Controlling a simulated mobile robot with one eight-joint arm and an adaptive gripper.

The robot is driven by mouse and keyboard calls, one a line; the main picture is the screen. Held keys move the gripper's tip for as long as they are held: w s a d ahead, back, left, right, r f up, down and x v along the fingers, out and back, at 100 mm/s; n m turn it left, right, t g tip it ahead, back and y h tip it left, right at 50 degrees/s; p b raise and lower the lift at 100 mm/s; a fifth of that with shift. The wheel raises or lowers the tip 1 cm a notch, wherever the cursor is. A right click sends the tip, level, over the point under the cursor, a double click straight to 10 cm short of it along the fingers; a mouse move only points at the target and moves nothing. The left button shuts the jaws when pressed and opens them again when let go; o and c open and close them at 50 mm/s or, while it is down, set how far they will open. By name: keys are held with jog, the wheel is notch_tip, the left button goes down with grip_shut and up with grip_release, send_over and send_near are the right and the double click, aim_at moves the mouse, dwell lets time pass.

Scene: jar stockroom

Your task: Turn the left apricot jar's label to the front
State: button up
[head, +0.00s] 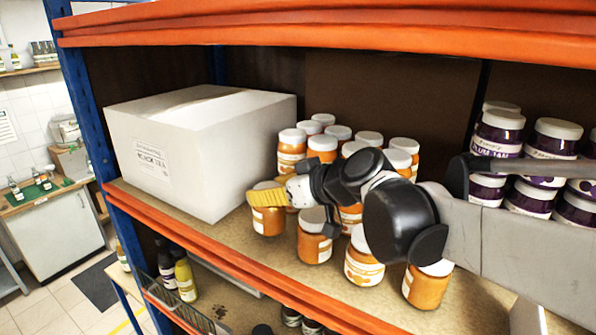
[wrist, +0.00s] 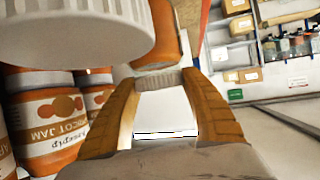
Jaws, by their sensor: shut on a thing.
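The left apricot jar (head: 270,224) stands at the left end of the front row on the shelf, beside the white box. My gripper (head: 264,196) is shut on it near the top, its yellow-orange fingers covering most of the lid. A pale edge of the label shows at the jar's left side; plain orange faces the head camera. In the wrist view my gripper's fingers (wrist: 165,115) close around a white lid and orange glass (wrist: 165,50); the label is not readable there.
Other front apricot jars (head: 314,243) stand close on the right, with more apricot jars (head: 322,147) behind. A white box (head: 180,150) is close on the left. Dark plum jam jars (head: 555,140) fill the right. The orange shelf edge (head: 200,255) runs in front.

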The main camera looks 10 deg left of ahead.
notch_tip(320, 180, down, 2)
jog(key=shift+f+b, duration=0.1)
jog(key=shift+b, duration=0.6)
jog(key=shift+w+d+n+g, duration=0.1)
jog(key=shift+n+g, duration=0.3)
jog(key=shift+n+g+y, duration=0.5)
jog(key=shift+w+n+g+y, duration=0.1)
jog(key=shift+n+g+y, duration=0.2)
jog(key=shift+n+g, duration=0.4)
jog(key=shift+n+g+b, duration=0.3)
jog(key=shift+s, duration=0.25)
jog(key=shift+f, duration=0.1)
jog(key=o, duration=1.5)
